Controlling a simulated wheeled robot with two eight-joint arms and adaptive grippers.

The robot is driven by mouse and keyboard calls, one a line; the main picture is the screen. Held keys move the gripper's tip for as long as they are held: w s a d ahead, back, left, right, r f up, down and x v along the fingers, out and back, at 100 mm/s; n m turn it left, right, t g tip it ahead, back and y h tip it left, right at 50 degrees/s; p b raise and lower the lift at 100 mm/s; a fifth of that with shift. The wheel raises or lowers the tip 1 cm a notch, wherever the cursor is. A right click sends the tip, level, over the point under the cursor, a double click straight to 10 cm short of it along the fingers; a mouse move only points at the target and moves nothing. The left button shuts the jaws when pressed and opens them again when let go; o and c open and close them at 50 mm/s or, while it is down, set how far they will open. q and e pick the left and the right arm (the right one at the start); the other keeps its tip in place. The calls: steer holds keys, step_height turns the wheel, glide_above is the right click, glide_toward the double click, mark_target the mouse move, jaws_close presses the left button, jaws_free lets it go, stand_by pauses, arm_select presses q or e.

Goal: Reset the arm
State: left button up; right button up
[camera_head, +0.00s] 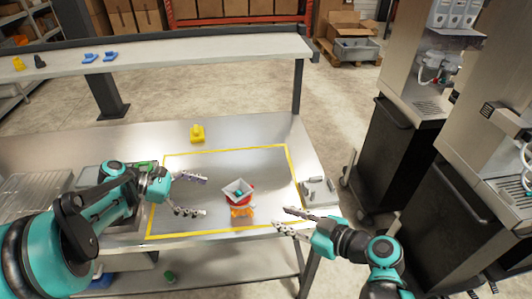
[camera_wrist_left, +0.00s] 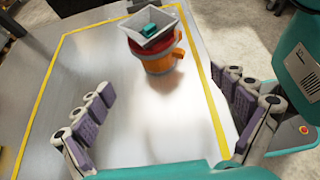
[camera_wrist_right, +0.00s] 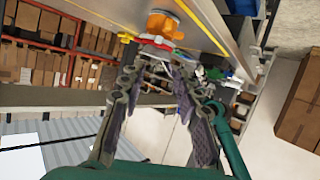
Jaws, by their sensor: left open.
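My left gripper (camera_head: 200,196) is open and empty over the left part of the yellow-taped area on the metal table; its spread fingers also show in the left wrist view (camera_wrist_left: 165,86). My right gripper (camera_head: 283,218) is at the table's front edge, near the tape's right corner. Its two fingers are apart with nothing visible held between them in the right wrist view (camera_wrist_right: 154,62). A red and orange container with a grey square top (camera_head: 238,192) stands between the grippers, touched by neither. A small teal piece (camera_wrist_left: 150,30) lies in its top.
A yellow object (camera_head: 197,134) stands behind the taped area. A grey device (camera_head: 320,191) sits at the table's right edge. A raised shelf (camera_head: 200,52) spans the back with small blue and yellow items. Dispenser machines (camera_head: 430,65) stand at right. The table's back right is clear.

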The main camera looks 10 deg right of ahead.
arm_select(q)
steer(key=s+a+m+t+y, duration=0.3)
steer(key=s+m+y, duration=0.3)
steer(key=s+m, duration=0.3)
steer(key=s+a+m+t+y, duration=0.3)
steer(key=s+m+y, duration=0.3)
steer(key=s+m, duration=0.3)
steer(key=shift+s+a+f+t, duration=0.2)
steer(key=shift+f+t, duration=0.1)
steer(key=shift+t, duration=0.3)
arm_select(e)
steer(key=s+d+f+m+g+h, duration=0.3)
steer(key=d+m+h, duration=0.3)
steer(key=m+h, duration=0.3)
steer(key=shift+s+d+f, duration=0.25)
steer(key=shift+s+f, duration=0.55)
steer(key=shift+s, duration=0.1)
